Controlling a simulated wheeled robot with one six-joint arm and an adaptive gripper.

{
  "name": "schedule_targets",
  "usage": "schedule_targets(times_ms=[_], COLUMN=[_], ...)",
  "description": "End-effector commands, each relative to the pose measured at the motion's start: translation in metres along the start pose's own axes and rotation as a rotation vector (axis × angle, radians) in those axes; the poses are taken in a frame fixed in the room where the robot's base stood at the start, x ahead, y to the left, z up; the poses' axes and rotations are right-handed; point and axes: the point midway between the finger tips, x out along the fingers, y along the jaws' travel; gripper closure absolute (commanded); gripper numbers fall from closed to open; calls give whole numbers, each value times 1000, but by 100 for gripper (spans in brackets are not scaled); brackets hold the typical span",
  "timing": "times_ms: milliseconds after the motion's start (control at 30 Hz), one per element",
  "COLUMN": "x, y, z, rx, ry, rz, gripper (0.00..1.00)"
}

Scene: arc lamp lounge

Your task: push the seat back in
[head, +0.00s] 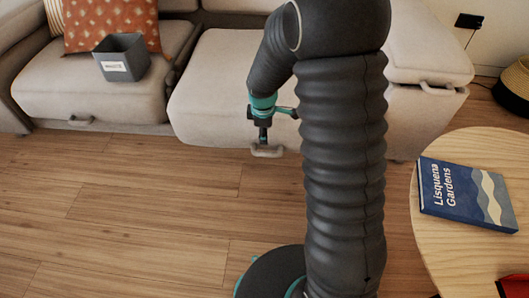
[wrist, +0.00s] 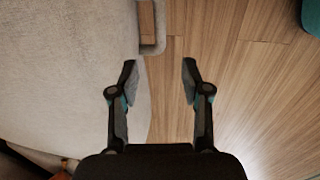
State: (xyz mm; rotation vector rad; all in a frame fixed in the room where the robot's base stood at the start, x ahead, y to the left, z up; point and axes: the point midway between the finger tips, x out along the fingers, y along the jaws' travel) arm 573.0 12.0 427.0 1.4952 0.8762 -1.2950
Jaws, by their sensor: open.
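The light grey sofa has several seats. The middle seat (head: 215,85) stands further out over the floor than the left seat (head: 50,92) and the right seat (head: 425,50). A loop handle (head: 267,152) is on the middle seat's front; it also shows at the top of the wrist view (wrist: 160,30). My gripper (head: 263,138) is at the middle seat's front, close to the handle in the head view. In the wrist view my gripper (wrist: 159,72) is open and empty, with the seat's edge and floor below it. My arm hides part of the seat.
A grey box (head: 122,62) and an orange patterned cushion (head: 110,22) are on the left seat. A round wooden table (head: 450,235) with a blue book (head: 466,194) stands at the right. A basket (head: 514,88) is at the far right. The wooden floor (head: 130,200) at left is clear.

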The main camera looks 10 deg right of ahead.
Motion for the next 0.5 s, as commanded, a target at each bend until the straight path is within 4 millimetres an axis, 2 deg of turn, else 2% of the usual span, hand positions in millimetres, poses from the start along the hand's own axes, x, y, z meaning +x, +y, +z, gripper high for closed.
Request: schedule_targets(times_ms=[167, 500], x=[22, 85], y=[-1, -2], z=[0, 0], rx=[-2, -1], ry=[-1, -1], rz=[-3, -5], gripper=[52, 52])
